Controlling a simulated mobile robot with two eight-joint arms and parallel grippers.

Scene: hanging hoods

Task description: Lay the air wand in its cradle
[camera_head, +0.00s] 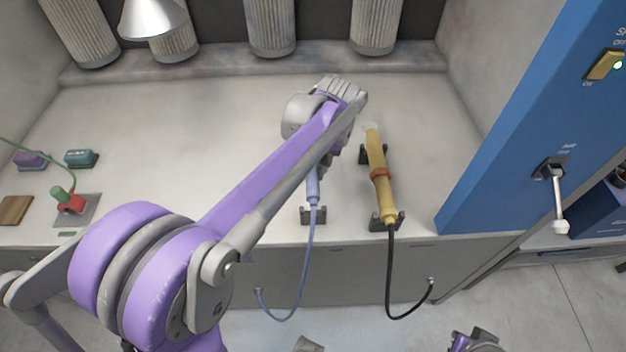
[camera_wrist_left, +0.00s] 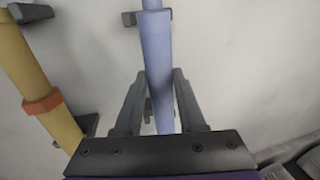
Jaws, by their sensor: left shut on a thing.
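The blue wand (camera_head: 313,187), which I take for the air wand, trails a blue hose over the bench's front edge. My left gripper (camera_wrist_left: 160,108) is shut on it, one finger on each side, in the left wrist view. There the wand (camera_wrist_left: 157,55) runs up from between the fingers. A dark cradle bracket (camera_head: 313,215) stands at the wand's hose end. A bracket also shows beside the wand in the left wrist view (camera_wrist_left: 131,18). I cannot tell whether the wand touches the brackets. My left forearm hides the fingers and the wand's far end in the head view.
A yellow wand (camera_head: 378,165) with a red band lies in its own brackets (camera_head: 384,222) just to the right. A blue panel (camera_head: 520,130) with a lever bounds the right side. Pleated ducts and a metal hood (camera_head: 152,18) hang behind. The bench middle-left is bare.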

